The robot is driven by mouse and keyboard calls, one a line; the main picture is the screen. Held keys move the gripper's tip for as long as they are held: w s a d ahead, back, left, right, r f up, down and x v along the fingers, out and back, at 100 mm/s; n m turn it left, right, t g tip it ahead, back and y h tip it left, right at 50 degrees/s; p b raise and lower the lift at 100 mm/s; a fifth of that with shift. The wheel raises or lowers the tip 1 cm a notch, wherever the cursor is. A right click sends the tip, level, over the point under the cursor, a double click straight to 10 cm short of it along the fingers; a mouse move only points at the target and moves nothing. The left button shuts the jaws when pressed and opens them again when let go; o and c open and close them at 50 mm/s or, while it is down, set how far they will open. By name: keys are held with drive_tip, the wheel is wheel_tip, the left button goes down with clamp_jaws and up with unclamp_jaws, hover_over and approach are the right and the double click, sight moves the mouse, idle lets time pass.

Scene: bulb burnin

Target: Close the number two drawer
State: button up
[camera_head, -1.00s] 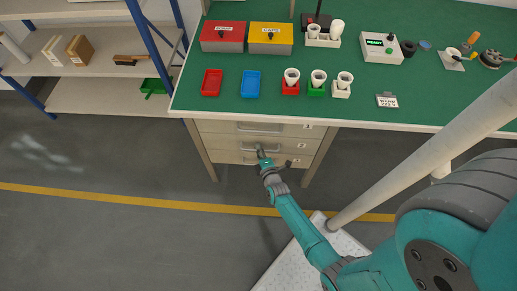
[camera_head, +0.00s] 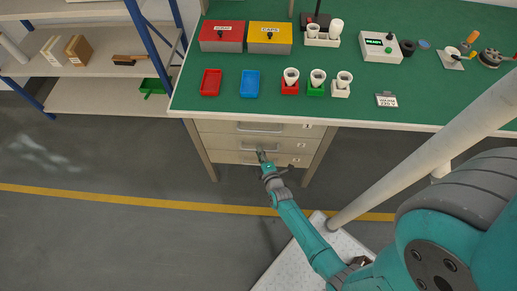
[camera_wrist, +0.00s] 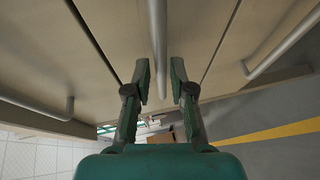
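The number two drawer (camera_head: 225,142) is the middle of the stacked beige drawers under the green bench. It looks about flush with its neighbours; a small gap cannot be ruled out. Its bar handle (camera_wrist: 159,40) runs between the fingers of my gripper (camera_wrist: 160,75) in the wrist view. The fingers are apart, one on each side of the bar, and are not clearly clamped on it. In the head view my gripper (camera_head: 261,155) is at the middle of this drawer's front and hides part of the handle.
Drawer one (camera_head: 215,127) is above and drawer three (camera_head: 225,157) below, both seemingly shut. Their handles stick out beside my gripper. The green bench top (camera_head: 210,112) overhangs the drawers and carries boxes, trays and bulb holders. A shelf (camera_head: 90,95) stands left. The floor in front is clear.

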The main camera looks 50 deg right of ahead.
drive_tip(key=v, duration=0.9)
drive_tip(key=shift+s, duration=0.2)
drive_tip(key=shift+a, duration=0.15)
drive_tip(key=s+a+r+m+t+y, duration=0.1)
drive_tip(key=s+a+r+m+y, duration=0.25)
drive_tip(key=s+a+r, duration=0.5)
drive_tip(key=s+a+r+m+y, duration=0.2)
drive_tip(key=s+a+r+m, duration=0.25)
drive_tip(key=s+r, duration=0.55)
drive_tip(key=s+a+r+m+y, duration=0.1)
drive_tip(key=r, duration=0.5)
drive_tip(key=s+a+r+m+y, duration=0.1)
drive_tip(key=s+r+m, duration=0.1)
drive_tip(key=r, duration=0.4)
drive_tip(key=shift+s+a+r, duration=0.3)
drive_tip(key=shift+a+r, duration=0.05)
drive_tip(key=shift+a, duration=0.05)
